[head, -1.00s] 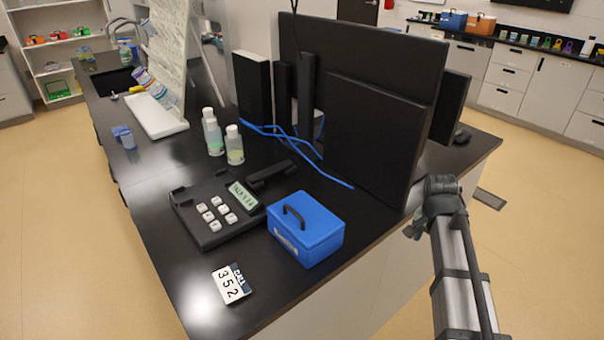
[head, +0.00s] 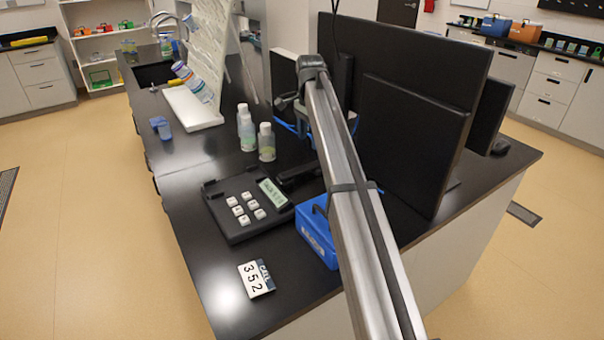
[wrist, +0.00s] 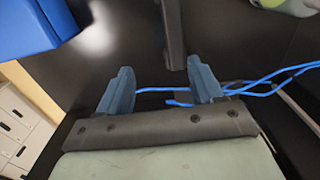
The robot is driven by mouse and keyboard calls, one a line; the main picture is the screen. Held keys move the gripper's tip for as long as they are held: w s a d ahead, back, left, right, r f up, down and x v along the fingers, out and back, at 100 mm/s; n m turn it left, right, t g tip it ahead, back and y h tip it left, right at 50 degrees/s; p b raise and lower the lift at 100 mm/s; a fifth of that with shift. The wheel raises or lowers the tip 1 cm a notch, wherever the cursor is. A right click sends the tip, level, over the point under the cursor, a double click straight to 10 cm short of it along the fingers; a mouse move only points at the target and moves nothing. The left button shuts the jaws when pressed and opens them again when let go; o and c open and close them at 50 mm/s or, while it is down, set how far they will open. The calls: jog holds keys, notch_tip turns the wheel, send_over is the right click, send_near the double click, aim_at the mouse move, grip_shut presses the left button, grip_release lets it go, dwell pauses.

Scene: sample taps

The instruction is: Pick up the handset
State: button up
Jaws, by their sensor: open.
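The handset (head: 296,174) is a black bar lying on the black bench just behind the right end of the phone base (head: 236,231); my arm hides its right part in the head view. In the wrist view the handset (wrist: 173,35) runs down from the top edge, its near end between and a little beyond my fingertips. My gripper (wrist: 161,83) is open and empty, with its two blue-grey fingers apart. In the head view my arm's end is over the bench near the handset, and the fingertips cannot be made out.
A blue box (head: 316,237) stands right of the phone, partly behind my arm; it also shows in the wrist view (wrist: 22,28). Blue cables (wrist: 265,83) lie near my right finger. White-capped bottles (head: 266,142), dark monitors (head: 413,140) and a "352" card (head: 256,279) are around.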

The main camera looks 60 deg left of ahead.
aim_at(302, 168)
jog(key=a+f, duration=0.1)
jog(key=f, duration=0.8)
jog(key=s+a+f, duration=0.1)
jog(key=f, duration=0.3)
jog(key=shift+a+f, duration=0.15)
jog(key=shift+a, duration=0.15)
jog(key=shift+c, duration=0.2)
grip_shut()
dwell(0.3)
